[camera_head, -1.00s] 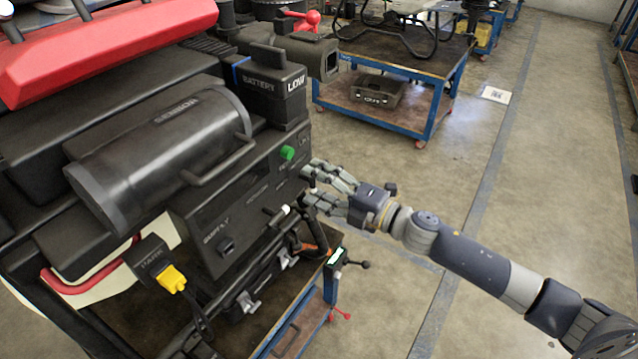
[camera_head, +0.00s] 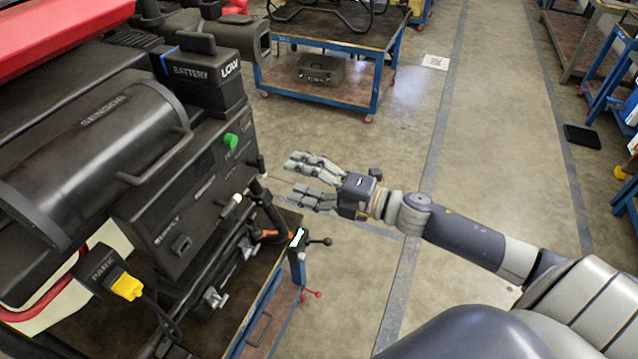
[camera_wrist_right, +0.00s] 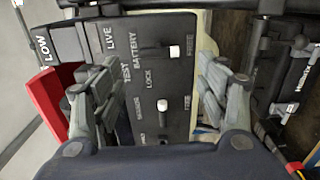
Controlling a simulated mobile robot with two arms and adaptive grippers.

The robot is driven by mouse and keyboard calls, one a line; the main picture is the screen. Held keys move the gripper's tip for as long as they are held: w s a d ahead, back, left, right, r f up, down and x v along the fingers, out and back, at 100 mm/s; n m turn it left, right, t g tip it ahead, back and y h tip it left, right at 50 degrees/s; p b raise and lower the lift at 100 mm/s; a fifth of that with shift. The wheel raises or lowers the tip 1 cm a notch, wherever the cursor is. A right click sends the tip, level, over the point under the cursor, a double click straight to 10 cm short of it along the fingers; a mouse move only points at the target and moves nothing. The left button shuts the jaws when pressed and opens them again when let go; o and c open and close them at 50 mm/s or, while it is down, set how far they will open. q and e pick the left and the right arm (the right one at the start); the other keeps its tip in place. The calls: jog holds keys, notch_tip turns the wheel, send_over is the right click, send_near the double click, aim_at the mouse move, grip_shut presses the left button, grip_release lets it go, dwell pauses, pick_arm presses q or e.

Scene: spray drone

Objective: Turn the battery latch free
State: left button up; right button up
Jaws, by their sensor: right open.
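The dark equipment's side panel (camera_head: 185,205) shows in the head view, beneath a black battery (camera_head: 205,72) marked LOW. In the right wrist view, a white-tipped latch (camera_wrist_right: 173,51) sits beside the words BATTERY, LOCK and FREE. Its exact turn is hard to tell. A second white-tipped lever (camera_wrist_right: 162,104) sits lower on that panel. My right gripper (camera_head: 294,174) is open and empty, just right of the panel's edge with a gap between. In the wrist view its fingers stand either side of the latches, not visibly touching them. My left gripper is out of view.
A blue-framed cart (camera_head: 330,85) stands behind.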

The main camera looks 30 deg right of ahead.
jog(key=shift+v, duration=2.05)
